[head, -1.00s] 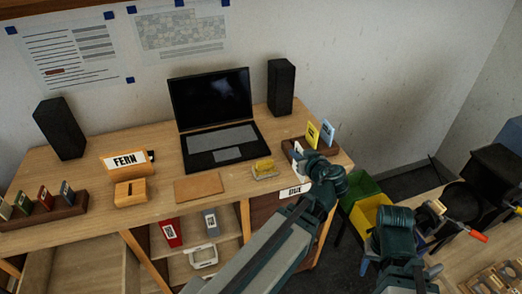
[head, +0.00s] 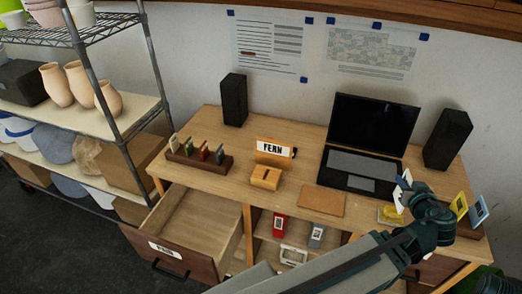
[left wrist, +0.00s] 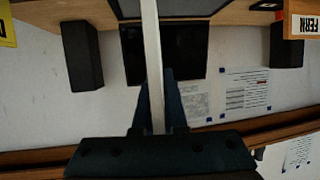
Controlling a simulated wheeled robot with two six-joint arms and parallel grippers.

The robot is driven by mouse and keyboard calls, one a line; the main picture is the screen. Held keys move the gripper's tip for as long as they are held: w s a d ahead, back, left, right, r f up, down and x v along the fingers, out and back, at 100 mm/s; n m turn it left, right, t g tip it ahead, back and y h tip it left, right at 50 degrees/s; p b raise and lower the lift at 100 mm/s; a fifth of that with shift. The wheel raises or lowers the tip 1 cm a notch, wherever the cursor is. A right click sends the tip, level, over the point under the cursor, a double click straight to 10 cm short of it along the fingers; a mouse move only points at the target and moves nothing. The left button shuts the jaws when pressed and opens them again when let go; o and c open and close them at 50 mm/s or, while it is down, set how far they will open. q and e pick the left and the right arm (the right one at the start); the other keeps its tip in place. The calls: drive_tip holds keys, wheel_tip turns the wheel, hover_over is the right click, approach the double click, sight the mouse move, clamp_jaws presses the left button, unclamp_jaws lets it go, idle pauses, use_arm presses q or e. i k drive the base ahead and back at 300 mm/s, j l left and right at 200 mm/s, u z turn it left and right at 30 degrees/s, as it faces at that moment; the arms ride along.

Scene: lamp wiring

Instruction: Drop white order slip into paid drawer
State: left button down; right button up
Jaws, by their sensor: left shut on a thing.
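My left gripper (head: 402,196) is shut on the white order slip (head: 399,202), held up above the right part of the desk. In the left wrist view the slip (left wrist: 150,50) shows edge-on as a thin pale strip between the dark fingers (left wrist: 155,105). The paid drawer (head: 200,225) is pulled open at the desk's left end and looks empty. Its front has a white label (head: 166,250), too small to read surely. The gripper is well to the right of the drawer. My right gripper is not in view; only a teal arm part shows at the bottom right.
A shelving rack (head: 80,100) stands left. Space above the open drawer is clear.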

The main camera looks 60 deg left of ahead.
sight(199, 229)
drive_tip(key=u, duration=0.45)
drive_tip(key=i+u, duration=0.15)
drive_tip(key=u, duration=0.7)
drive_tip(key=i+u, duration=0.15)
drive_tip(key=u, duration=0.3)
drive_tip(key=l+u, duration=0.15)
drive_tip(key=u, duration=0.3)
drive_tip(key=i+l+u, duration=0.1)
drive_tip(key=u, duration=0.3)
